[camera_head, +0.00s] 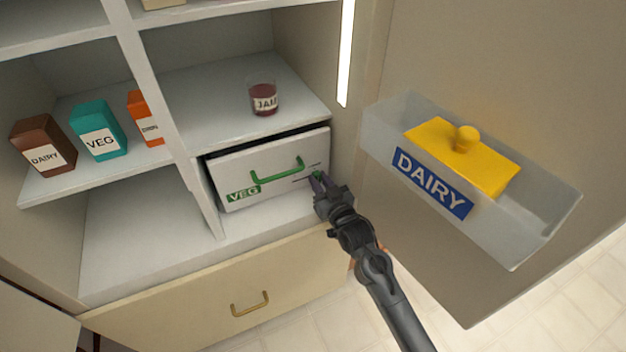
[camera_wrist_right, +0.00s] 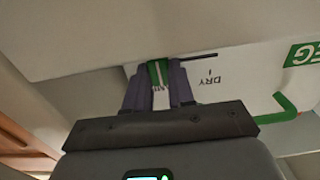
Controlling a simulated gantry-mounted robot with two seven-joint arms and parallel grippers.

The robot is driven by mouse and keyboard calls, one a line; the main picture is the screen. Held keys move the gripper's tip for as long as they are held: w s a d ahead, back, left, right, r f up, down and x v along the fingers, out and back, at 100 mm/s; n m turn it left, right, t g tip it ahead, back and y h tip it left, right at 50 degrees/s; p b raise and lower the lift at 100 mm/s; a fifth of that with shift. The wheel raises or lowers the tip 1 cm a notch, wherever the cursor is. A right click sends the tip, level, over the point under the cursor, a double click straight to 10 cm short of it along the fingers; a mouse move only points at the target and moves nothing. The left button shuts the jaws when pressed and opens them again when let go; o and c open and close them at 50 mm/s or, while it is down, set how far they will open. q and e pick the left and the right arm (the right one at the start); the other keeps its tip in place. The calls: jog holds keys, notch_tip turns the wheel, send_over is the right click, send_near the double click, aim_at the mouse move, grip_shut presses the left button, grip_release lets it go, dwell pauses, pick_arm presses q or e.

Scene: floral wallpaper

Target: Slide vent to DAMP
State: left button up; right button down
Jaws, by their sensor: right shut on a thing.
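The vent slider is a small green tab (camera_head: 317,176) on the right part of the front of the white VEG drawer (camera_head: 235,172). In the wrist view the green tab (camera_wrist_right: 153,72) lies between the fingers of my right gripper (camera_wrist_right: 160,88), which is shut on it. In the head view my right gripper (camera_head: 319,182) reaches the drawer front from below. A dark slot (camera_wrist_right: 202,55) runs away from the tab, and the word DRY (camera_wrist_right: 204,79) is printed beside it. The tab is at the slot end away from DRY. Lettering between the fingers is mostly hidden. My left gripper is not in view.
A green handle (camera_head: 278,173) sits left of the gripper on the drawer. A DAIRY door bin (camera_head: 540,225) with a yellow lid (camera_head: 465,160) stands close on the right. A jam jar (camera_head: 263,97) is on the shelf above. A beige drawer (camera_head: 220,300) is below.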

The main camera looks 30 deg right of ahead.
jog(key=c, duration=1.2)
grip_release()
jog(key=shift+d, duration=0.25)
jog(key=shift+o, duration=1.2)
jog(key=shift+d, duration=0.1)
jog(key=shift+s+a, duration=0.2)
jog(key=s+p, duration=0.4)
jog(key=s, duration=0.6)
jog(key=shift+s, duration=0.2)
